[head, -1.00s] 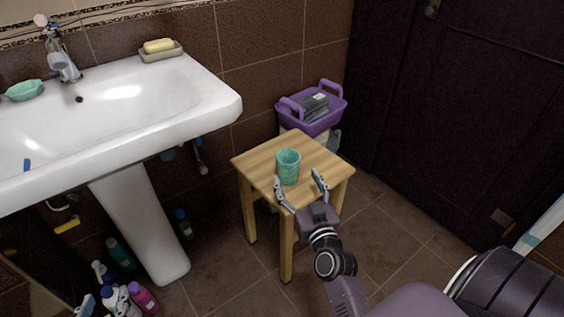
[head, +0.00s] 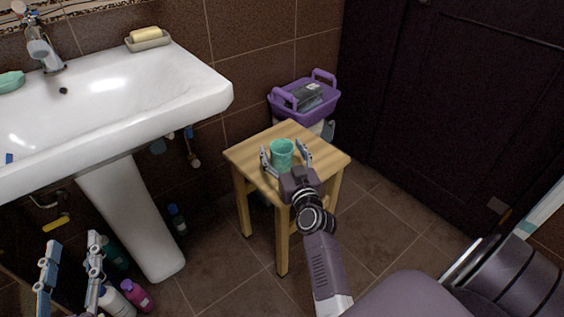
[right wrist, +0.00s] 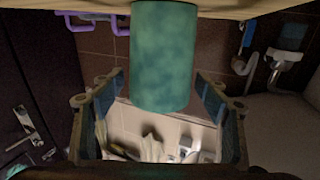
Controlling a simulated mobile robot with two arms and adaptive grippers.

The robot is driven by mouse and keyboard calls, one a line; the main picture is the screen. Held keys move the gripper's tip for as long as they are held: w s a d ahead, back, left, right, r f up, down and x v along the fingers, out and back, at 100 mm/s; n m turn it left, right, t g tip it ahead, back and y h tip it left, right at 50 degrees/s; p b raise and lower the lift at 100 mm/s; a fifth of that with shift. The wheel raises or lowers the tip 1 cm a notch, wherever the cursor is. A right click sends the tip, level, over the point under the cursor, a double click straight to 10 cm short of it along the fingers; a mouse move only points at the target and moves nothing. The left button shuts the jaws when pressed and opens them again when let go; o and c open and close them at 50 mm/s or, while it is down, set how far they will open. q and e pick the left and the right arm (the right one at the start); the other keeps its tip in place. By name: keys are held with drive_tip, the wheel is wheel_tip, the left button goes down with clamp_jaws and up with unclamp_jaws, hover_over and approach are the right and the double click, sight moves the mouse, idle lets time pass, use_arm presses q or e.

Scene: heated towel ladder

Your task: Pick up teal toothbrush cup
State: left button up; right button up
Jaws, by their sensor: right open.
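The teal cup (head: 282,154) stands upright on the wooden stool (head: 318,158). My right gripper (head: 284,156) is open, with one finger on each side of the cup. In the right wrist view the cup (right wrist: 164,50) appears upside down between the open fingers (right wrist: 160,88), with a visible gap on both sides. The cup looks empty from above. My left gripper (head: 70,270) is at the lower left, in front of the sink pedestal, with its fingers apart and nothing between them.
A white sink (head: 120,100) is on the left, with a soap dish (head: 148,40) on its rim. A purple basket (head: 304,97) stands behind the stool. Bottles (head: 138,294) stand on the floor at lower left. The stool top around the cup is clear.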

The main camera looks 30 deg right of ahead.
drive_tip(key=shift+c, duration=0.6)
drive_tip(key=c, duration=1.2)
drive_tip(key=shift+r, duration=0.1)
